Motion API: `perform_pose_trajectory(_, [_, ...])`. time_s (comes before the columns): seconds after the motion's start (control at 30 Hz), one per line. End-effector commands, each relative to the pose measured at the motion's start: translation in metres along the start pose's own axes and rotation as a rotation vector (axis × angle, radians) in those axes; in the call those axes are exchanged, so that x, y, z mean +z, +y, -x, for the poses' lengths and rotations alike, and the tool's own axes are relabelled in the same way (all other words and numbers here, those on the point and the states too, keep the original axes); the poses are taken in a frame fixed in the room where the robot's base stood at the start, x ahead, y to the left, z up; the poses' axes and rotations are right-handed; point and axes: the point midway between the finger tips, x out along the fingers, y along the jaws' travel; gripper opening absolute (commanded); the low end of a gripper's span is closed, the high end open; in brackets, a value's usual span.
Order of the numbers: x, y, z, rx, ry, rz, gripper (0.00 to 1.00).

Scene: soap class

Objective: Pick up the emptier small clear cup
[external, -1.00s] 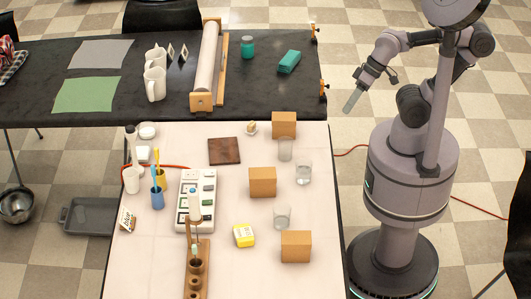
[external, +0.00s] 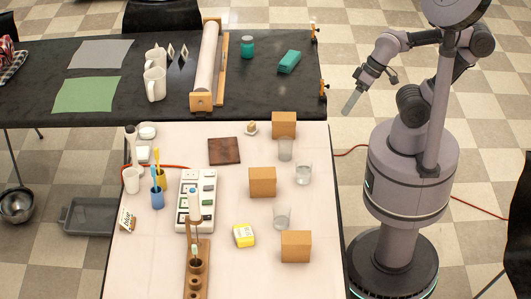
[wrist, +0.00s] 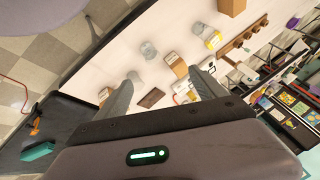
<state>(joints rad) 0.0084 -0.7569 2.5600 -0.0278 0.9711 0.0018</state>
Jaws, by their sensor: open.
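Three small clear cups stand upright on the white table: one at the back (external: 286,149), one to its right and nearer (external: 303,173), and one farther forward (external: 282,216). The right one seems to hold some clear liquid low down; the contents of the others are hard to tell. In the wrist view the right cup (wrist: 149,51) and the forward cup (wrist: 198,29) show beyond the fingers, and the back cup shows partly beside the left finger. My gripper (external: 350,103) is open and empty, off the table's right side, well away from the cups.
Three cardboard-brown blocks stand near the cups: back (external: 284,124), middle (external: 262,182) and front (external: 296,246). A black table (external: 280,92) adjoins behind. Bare table (external: 250,280) shows at the front.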

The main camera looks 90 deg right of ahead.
Motion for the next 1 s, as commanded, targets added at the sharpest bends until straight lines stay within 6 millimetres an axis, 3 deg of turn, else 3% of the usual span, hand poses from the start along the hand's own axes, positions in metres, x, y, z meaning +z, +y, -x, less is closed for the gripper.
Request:
perform_pose_trajectory(0.17, [-0.013,-0.012,0.004,0.006,-0.030,0.035,0.80])
perform_pose_trajectory(0.27, [-0.053,-0.050,0.003,0.027,-0.119,0.148,0.80])
perform_pose_trajectory(0.37, [-0.094,-0.106,-0.024,0.056,-0.234,0.315,0.80])
perform_pose_trajectory(0.4, [-0.104,-0.128,-0.043,0.067,-0.277,0.386,0.80])
perform_pose_trajectory(0.47, [-0.111,-0.161,-0.076,0.085,-0.341,0.490,0.80])
perform_pose_trajectory(0.6, [-0.094,-0.216,-0.159,0.120,-0.462,0.702,0.80])
perform_pose_trajectory(0.7, [-0.072,-0.234,-0.202,0.136,-0.514,0.802,0.80])
perform_pose_trajectory(0.83, [-0.056,-0.240,-0.231,0.145,-0.541,0.858,0.80])
perform_pose_trajectory(1.0, [-0.035,-0.224,-0.274,0.147,-0.546,0.862,0.80])
